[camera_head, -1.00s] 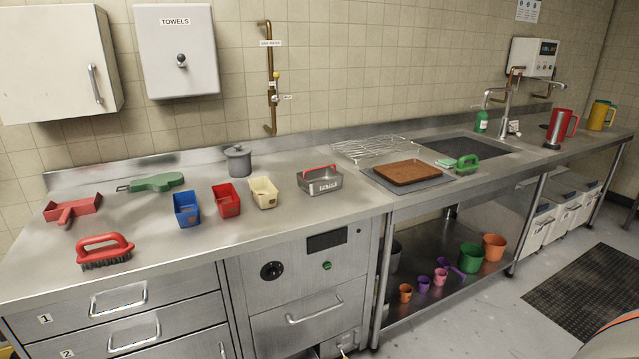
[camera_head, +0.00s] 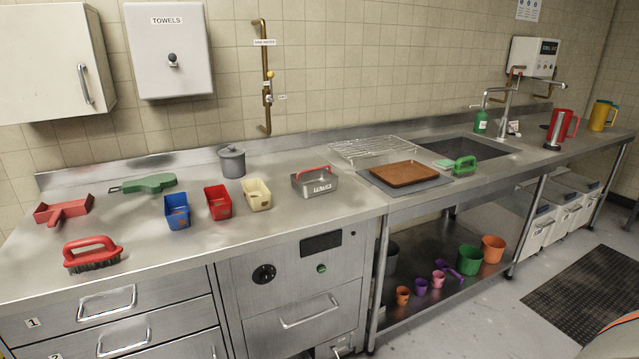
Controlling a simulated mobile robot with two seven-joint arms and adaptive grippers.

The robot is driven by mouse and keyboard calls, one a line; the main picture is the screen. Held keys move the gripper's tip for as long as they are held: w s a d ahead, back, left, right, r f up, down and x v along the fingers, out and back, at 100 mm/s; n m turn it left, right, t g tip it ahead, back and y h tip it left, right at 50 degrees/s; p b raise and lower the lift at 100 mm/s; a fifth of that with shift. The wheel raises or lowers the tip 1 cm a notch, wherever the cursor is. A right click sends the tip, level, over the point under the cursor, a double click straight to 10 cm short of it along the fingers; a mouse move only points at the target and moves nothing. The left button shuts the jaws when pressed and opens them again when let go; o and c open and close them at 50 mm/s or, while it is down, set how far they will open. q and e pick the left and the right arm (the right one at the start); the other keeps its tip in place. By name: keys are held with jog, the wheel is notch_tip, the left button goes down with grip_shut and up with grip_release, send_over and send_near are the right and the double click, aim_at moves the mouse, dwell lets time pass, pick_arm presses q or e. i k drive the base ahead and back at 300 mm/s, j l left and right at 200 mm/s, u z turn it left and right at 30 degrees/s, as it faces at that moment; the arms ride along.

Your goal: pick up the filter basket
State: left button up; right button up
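The filter basket (camera_head: 316,187) is a grey metal box with a red handle across its top and a label that reads FILTER. It sits upright on the steel counter (camera_head: 290,218), left of the brown tray and right of the cream bin. Neither of my grippers shows in the head view, and nothing is touching the basket.
Blue (camera_head: 177,211), red (camera_head: 218,203) and cream (camera_head: 257,195) bins stand left of the basket, with a grey lidded pot (camera_head: 232,162) behind. A red brush (camera_head: 92,254) lies at front left. A brown tray (camera_head: 404,173) and wire rack (camera_head: 372,149) are to the right.

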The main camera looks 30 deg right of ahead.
aim_at(318, 181)
jog(key=i+l, duration=0.1)
jog(key=l, duration=0.4)
jog(key=i+l, duration=0.1)
jog(key=l, duration=0.85)
jog(key=i+l, duration=0.15)
jog(key=l, duration=0.3)
jog(key=i+l, duration=0.1)
jog(key=l, duration=0.4)
jog(key=i+l+z, duration=0.1)
jog(key=l, duration=0.35)
